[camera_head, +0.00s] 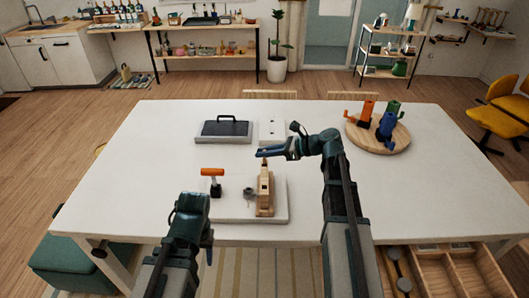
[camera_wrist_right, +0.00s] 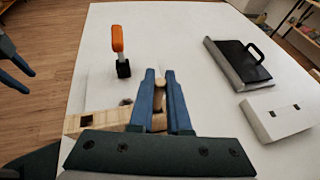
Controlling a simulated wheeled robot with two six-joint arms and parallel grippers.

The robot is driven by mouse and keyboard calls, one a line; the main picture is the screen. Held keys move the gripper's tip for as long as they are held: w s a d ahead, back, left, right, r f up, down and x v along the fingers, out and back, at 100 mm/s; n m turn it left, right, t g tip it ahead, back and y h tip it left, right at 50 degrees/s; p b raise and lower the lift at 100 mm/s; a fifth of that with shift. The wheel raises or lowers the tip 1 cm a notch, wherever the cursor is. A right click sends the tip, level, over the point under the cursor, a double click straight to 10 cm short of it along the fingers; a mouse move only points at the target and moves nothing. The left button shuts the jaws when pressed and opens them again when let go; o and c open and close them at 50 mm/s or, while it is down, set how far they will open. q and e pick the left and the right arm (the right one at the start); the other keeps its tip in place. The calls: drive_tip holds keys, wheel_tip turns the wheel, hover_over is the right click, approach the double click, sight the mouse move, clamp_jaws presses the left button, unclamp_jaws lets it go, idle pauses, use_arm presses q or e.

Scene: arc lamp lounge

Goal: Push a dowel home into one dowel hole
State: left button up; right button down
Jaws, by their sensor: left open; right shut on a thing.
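My right gripper (camera_head: 268,152) reaches in from the right over the wooden block (camera_head: 265,198). In the right wrist view its blue fingers (camera_wrist_right: 160,88) are shut on a pale wooden dowel (camera_wrist_right: 159,121), whose round end shows between the fingertips. The wooden block also shows in the right wrist view (camera_wrist_right: 92,121), left of the fingers, with a dark hole. Whether the dowel touches the block, I cannot tell. My left gripper (camera_head: 208,250) is low at the front left, away from the block; its open blue fingers show at the wrist view's left edge (camera_wrist_right: 12,62).
The block stands on a white board (camera_head: 235,214) with an orange-handled tool (camera_head: 212,173) and a small grey part (camera_head: 248,192). Behind are a dark-topped case (camera_head: 225,130) and a white block with two dark holes (camera_head: 271,130). A round wooden board (camera_head: 378,145) holds coloured clamps. The left tabletop is clear.

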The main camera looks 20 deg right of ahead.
sight(264, 163)
drive_tip(key=shift+f+b, duration=1.55)
drive_tip(key=shift+b, duration=0.05)
idle(0.3)
drive_tip(key=c, duration=0.8)
unclamp_jaws()
drive_tip(key=p+v, duration=0.5)
drive_tip(key=v, duration=0.9)
